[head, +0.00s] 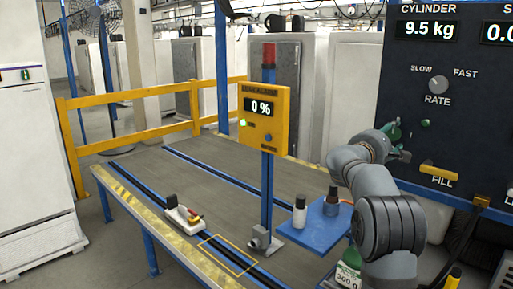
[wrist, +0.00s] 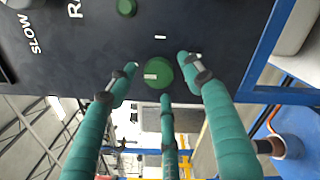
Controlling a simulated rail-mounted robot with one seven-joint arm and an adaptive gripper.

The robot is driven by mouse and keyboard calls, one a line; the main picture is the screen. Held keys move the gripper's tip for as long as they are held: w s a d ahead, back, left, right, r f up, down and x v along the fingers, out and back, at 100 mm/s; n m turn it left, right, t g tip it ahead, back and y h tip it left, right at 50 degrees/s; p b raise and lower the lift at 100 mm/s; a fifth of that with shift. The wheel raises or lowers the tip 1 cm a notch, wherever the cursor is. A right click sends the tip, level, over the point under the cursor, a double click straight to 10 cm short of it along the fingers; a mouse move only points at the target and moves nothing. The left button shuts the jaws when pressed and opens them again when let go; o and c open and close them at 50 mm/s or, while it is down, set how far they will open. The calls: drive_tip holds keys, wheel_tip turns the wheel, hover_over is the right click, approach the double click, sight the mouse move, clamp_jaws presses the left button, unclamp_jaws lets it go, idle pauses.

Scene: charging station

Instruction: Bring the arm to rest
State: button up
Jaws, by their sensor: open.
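My arm reaches up at the right of the head view, with my gripper (head: 398,143) in front of the dark control panel (head: 440,60). In the wrist view my gripper (wrist: 160,76) is open, its green fingers spread and nothing between them. A round green button (wrist: 158,74) on the panel shows between the fingertips. I cannot tell whether any fingertip touches the panel.
The panel has a grey rate knob (head: 438,84) and a yellow fill handle (head: 439,172). A yellow alarm box (head: 263,118) reads 0 %. A blue platform (head: 318,232) holds small bottles. A green cylinder (head: 347,277) stands below my arm. A yellow rail (head: 150,140) runs behind.

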drive_tip(key=shift+w+d, duration=0.2)
drive_tip(key=shift+w, duration=0.05)
drive_tip(key=shift+s+a, duration=0.1)
